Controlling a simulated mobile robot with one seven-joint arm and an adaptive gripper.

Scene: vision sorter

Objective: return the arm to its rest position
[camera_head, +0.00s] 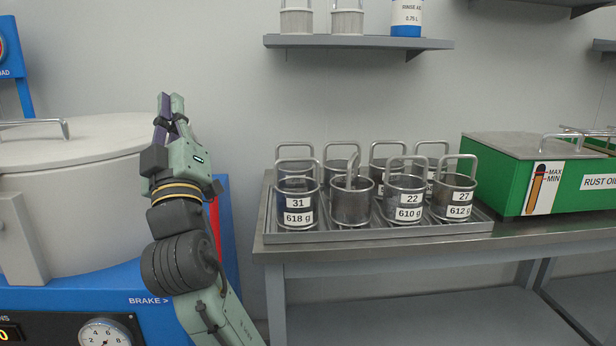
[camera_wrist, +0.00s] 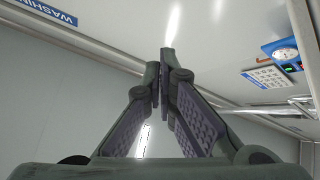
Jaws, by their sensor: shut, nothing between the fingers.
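My gripper (camera_head: 171,104) points upward in the head view, in front of the grey wall and beside the right edge of the large grey lidded drum. Its fingers are shut with nothing between them. My arm is raised from the bottom of the head view and bent at the wrist. In the wrist view, the fingertips of my gripper (camera_wrist: 164,55) meet in the middle of the picture. They touch nothing there.
The drum (camera_head: 75,210) stands on a blue machine (camera_head: 150,300) at left. A steel table (camera_head: 390,245) holds a tray (camera_head: 350,235) of several metal baskets (camera_head: 297,202) and a green box (camera_head: 560,175). A wall shelf (camera_head: 350,41) is above.

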